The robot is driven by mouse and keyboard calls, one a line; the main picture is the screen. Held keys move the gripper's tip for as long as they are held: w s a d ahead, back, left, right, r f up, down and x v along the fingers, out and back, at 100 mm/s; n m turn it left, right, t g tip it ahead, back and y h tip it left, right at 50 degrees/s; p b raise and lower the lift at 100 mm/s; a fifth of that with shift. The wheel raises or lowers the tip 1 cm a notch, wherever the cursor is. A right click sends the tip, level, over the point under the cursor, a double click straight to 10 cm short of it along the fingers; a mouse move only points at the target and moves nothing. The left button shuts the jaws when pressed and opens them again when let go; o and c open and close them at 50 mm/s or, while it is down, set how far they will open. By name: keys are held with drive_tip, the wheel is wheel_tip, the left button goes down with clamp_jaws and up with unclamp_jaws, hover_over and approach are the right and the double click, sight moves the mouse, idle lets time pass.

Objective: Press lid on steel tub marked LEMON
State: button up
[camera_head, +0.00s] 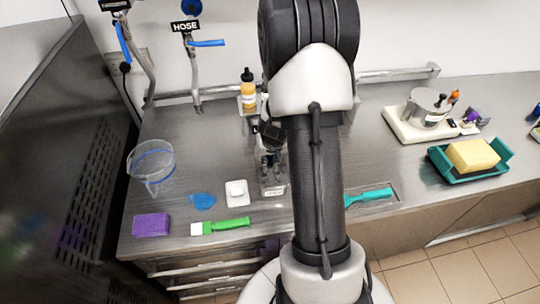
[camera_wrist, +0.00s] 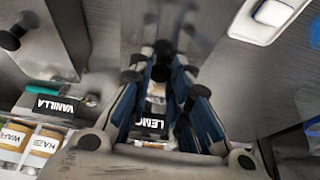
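My gripper (camera_wrist: 163,66) points down into the group of marked tubs, its two blue-padded fingers on either side of a narrow gap. A black label reading LEMO (camera_wrist: 152,122), its end cut off, shows upside down between the fingers. A dark shape, perhaps a lid knob, lies near the fingertips; I cannot tell whether the fingers touch it or how the lid sits. In the head view my gripper (camera_head: 269,150) is dark and partly behind my arm, just above a small steel or clear container (camera_head: 272,184). My arm hides much of that spot.
A VANILLA label (camera_wrist: 60,107) and jars marked WAFR (camera_wrist: 12,137) and HAZE (camera_wrist: 45,144) are close by. A yellow bottle (camera_head: 249,95) stands behind.

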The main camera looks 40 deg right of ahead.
drive_tip(key=o, duration=0.5)
drive_tip(key=shift+o, duration=0.3)
drive_tip(key=o, duration=0.5)
drive_tip(key=shift+c, duration=0.2)
drive_tip(key=shift+r, duration=0.1)
drive_tip(key=shift+r+p, duration=3.45)
drive_tip(key=shift+p, duration=0.1)
drive_tip(key=shift+c, duration=0.3)
clamp_jaws()
